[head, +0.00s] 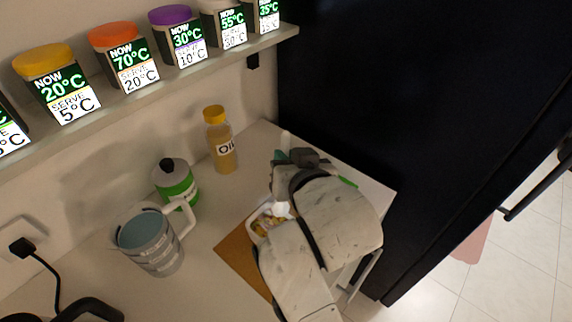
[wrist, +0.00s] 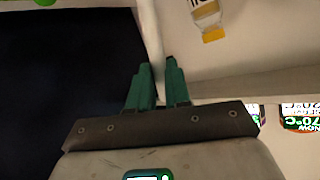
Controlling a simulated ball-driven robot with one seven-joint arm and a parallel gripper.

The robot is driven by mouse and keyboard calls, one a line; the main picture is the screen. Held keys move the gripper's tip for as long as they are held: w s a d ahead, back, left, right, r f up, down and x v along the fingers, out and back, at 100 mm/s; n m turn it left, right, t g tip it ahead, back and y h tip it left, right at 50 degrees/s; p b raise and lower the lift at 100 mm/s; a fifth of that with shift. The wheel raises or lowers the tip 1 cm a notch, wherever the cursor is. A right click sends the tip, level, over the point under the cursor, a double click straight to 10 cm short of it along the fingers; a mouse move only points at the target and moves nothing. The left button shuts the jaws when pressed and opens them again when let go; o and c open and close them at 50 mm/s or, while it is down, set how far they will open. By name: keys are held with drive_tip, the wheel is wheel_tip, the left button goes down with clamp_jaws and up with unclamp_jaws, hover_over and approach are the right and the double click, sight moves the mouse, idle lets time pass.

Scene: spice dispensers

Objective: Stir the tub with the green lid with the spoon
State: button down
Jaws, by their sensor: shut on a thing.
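My gripper (wrist: 157,68) is shut on a pale, slim rod (wrist: 150,30) in the wrist view, which looks like the spoon's handle; the rod's far end is out of view. In the head view my gripper (head: 280,155) is at the counter's back right, mostly behind my wrist, and a short pale tip of the spoon (head: 285,138) shows above it. A small green edge (head: 347,182) shows beside my wrist, perhaps the green lid; the rest is hidden. Tubs on the shelf have yellow, orange and purple lids; two further lids are cut off. No tub clearly shows a green lid.
An oil bottle (head: 221,140), a white-and-green jar (head: 176,184) and a grey mug (head: 150,240) stand along the wall side. A bowl (head: 258,228) on an orange board (head: 234,250) is partly behind my arm. A shelf (head: 150,86) runs above; a dark panel (head: 400,100) bounds the right.

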sight(285, 208)
drive_tip(key=shift+s+a+f+b, duration=0.1)
drive_tip(key=shift+s+f+b, duration=0.4)
drive_tip(key=shift+f, duration=0.5)
drive_tip(key=shift+s+a+f+b, duration=0.1)
drive_tip(key=shift+s+f+b, duration=0.45)
drive_tip(key=shift+f, duration=0.5)
drive_tip(key=shift+s+a+f+b, duration=0.1)
drive_tip(key=shift+s+f+b, duration=0.4)
drive_tip(key=shift+f, duration=0.5)
drive_tip(key=shift+d, duration=0.15)
